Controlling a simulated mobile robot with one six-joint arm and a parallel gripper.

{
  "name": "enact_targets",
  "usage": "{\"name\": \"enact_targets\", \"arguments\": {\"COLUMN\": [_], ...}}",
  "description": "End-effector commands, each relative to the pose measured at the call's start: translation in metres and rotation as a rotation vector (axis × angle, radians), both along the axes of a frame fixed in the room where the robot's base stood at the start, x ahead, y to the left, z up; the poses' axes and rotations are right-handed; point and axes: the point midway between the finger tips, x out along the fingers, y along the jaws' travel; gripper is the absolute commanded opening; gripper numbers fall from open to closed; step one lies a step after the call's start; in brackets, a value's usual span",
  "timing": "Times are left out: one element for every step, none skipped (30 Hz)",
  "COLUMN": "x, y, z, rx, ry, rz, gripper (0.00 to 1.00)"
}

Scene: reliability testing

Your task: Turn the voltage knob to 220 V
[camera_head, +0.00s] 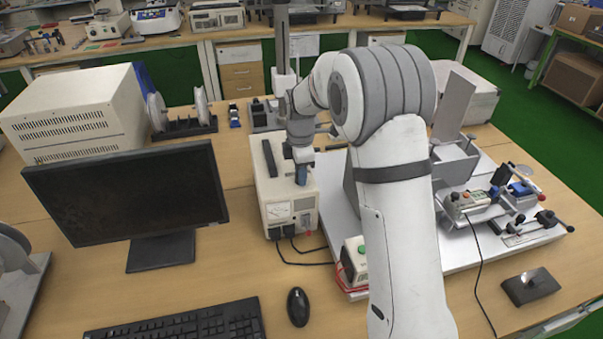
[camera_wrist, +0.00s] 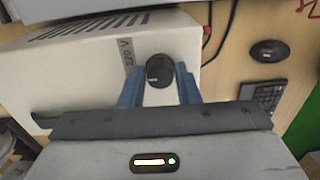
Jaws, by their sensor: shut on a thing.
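The cream voltage box (camera_head: 265,190) stands on the wooden table left of my arm, with a meter on its front and a dark handle on top. In the wrist view its top face (camera_wrist: 75,75) carries a printed "220 V" label (camera_wrist: 126,55). The round black voltage knob (camera_wrist: 159,72) sits just right of that label. My gripper (camera_wrist: 159,78) has one blue finger on each side of the knob and is shut on it. In the head view my gripper (camera_head: 302,174) is over the box's top, and the knob is hidden. The knob's pointer direction is too unclear to tell.
A black monitor (camera_head: 130,195) stands left of the box, with a keyboard (camera_head: 185,321) and mouse (camera_head: 298,306) in front. A small green-buttoned box (camera_head: 355,262) and dark cables lie near the box's front. A test fixture (camera_head: 470,203) stands on the right.

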Motion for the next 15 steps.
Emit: {"name": "enact_targets", "arguments": {"x": [0.0009,0.0010,0.0010,0.0011,0.0011,0.0012,0.0012,0.0013,0.0013,0.0013,0.0014,0.0014,0.0013,0.0013,0.0014], "y": [0.0007,0.0007,0.0007,0.0008,0.0008,0.0008,0.0008,0.0009,0.0009,0.0009,0.0009,0.0009,0.0010,0.0010,0.0010], "z": [0.0001,0.0001,0.0002,0.0002,0.0003,0.0003,0.0004,0.0004,0.0005,0.0005,0.0006,0.0007,0.0007,0.0008,0.0009], "rx": [0.002,0.002,0.002,0.002,0.002,0.002,0.002,0.003,0.003,0.003,0.003,0.003,0.003,0.003,0.003], "ry": [-0.004,-0.004,-0.004,-0.005,-0.005,-0.005,-0.005,-0.005,-0.005,-0.006,-0.006,-0.006,-0.006,-0.006,-0.006], "rz": [-0.044,-0.073,-0.111,-0.139,-0.168,-0.206,-0.234,-0.263,-0.300,-0.328,-0.356,-0.392,-0.419,-0.444,-0.478], "gripper": [0.06,0.06,0.06,0.06,0.06,0.06,0.06,0.06,0.06,0.06,0.06,0.06,0.06,0.06,0.06]}}
